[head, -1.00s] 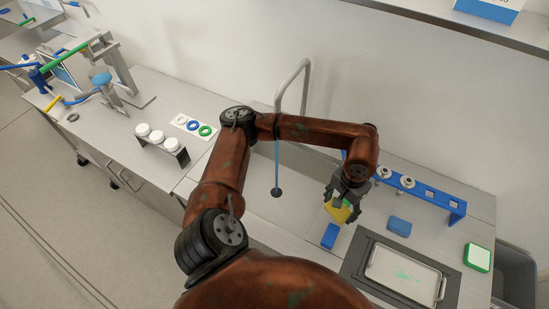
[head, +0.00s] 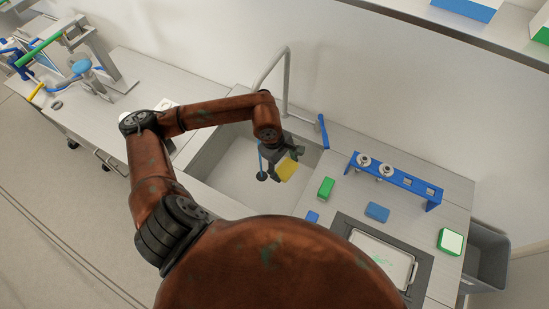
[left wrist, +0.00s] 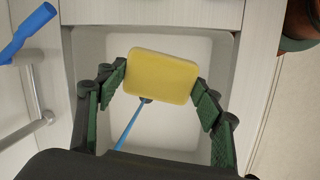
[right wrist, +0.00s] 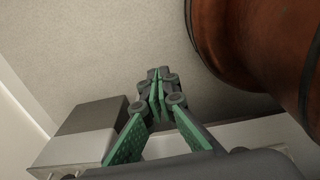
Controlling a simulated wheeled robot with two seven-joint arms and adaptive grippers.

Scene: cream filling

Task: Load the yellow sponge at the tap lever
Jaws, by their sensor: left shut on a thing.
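The yellow sponge (head: 287,169) is held in my left gripper (head: 280,156) above the sink. In the left wrist view the sponge (left wrist: 161,75) is pinched at its two sides between the green-padded fingers. The blue tap lever (head: 323,131) stands at the sink's back right corner, right of the sponge and apart from it. The lever also shows at the upper left of the left wrist view (left wrist: 28,32). The grey tap (head: 286,82) arches behind the sink. My right gripper (right wrist: 156,82) shows only in the right wrist view, empty, its fingers together.
The sink basin (head: 220,165) is open below, with a thin blue-handled thing (head: 262,165) in it. A green block (head: 326,188), blue blocks (head: 377,212), a blue rack (head: 400,179) and a tray (head: 384,255) lie to the right.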

